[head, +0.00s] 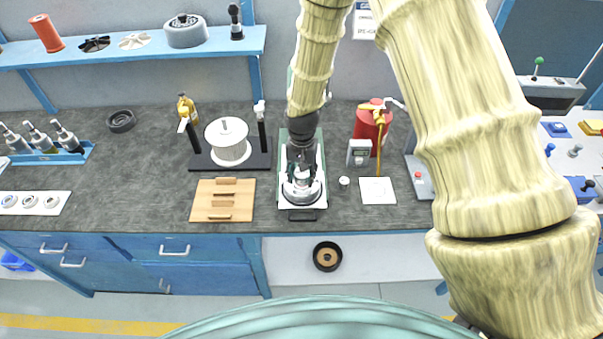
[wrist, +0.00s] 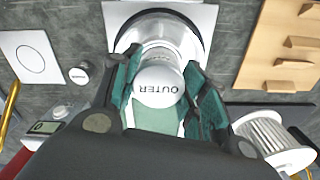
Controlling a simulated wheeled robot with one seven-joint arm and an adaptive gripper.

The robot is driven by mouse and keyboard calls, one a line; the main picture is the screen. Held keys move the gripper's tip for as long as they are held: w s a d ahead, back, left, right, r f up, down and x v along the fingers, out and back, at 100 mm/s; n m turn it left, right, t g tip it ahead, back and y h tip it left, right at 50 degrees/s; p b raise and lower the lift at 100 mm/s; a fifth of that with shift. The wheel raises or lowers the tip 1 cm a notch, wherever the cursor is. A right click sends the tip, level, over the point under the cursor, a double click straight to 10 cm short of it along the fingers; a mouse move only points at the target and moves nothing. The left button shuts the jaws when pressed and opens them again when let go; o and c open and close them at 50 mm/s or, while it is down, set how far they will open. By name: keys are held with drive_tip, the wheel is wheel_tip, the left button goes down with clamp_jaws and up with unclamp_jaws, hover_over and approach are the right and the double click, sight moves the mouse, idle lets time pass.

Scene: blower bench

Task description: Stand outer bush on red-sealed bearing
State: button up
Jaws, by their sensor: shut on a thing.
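The outer bush (wrist: 160,88) is a pale cylinder with the word OUTER on its end, seen in the wrist view. My gripper (wrist: 163,92) is shut on it, with a teal finger pad on each side. In the head view my gripper (head: 301,180) is over a silvery round fixture (head: 302,194). The fixture's shiny rim also shows behind the bush in the wrist view (wrist: 190,32). Whether the bush touches the fixture I cannot tell. No red seal is clear in either view; my gripper and the bush cover the fixture's middle.
A wooden board with bars (head: 222,200) lies left of the fixture, with a white spool (head: 229,142) behind it. A white circle-marked tile (head: 377,191) and a small white knob (head: 344,181) lie to the right. A white strip with several rings (head: 34,203) lies far left.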

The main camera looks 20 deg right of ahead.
sight(302, 174)
drive_tip(key=shift+f, duration=0.45)
drive_tip(key=o, duration=1.2)
drive_tip(key=shift+c, duration=0.2)
drive_tip(key=shift+r, duration=0.6)
wheel_tip(302, 174, up, 12)
drive_tip(key=b, duration=0.4)
drive_tip(key=shift+f, duration=0.15)
